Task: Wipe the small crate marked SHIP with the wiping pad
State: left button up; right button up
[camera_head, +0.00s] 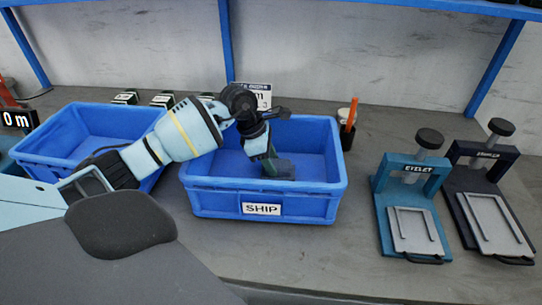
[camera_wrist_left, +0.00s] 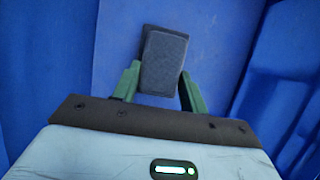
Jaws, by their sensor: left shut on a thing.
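The small blue crate marked SHIP (camera_head: 213,198) stands on the bench in the middle of the head view, its white label facing me. My left gripper (camera_head: 275,168) reaches down inside it, near the middle of its floor. In the left wrist view, the dark grey wiping pad (camera_wrist_left: 163,62) sits between the green fingers of my left gripper (camera_wrist_left: 160,88), which is shut on it. Blue crate surfaces surround the pad there. I cannot tell whether the pad touches the floor. In the head view the pad is mostly hidden by the gripper. My right gripper is not in view.
Another blue crate (camera_head: 50,160) stands to the left, partly behind my left arm. A press marked EYELET (camera_head: 408,190) and a darker press (camera_head: 487,195) stand to the right. A cup with an orange-handled tool (camera_head: 350,125) stands behind the SHIP crate's right corner.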

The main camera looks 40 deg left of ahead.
pick_arm(q)
jog(key=shift+f, duration=0.1)
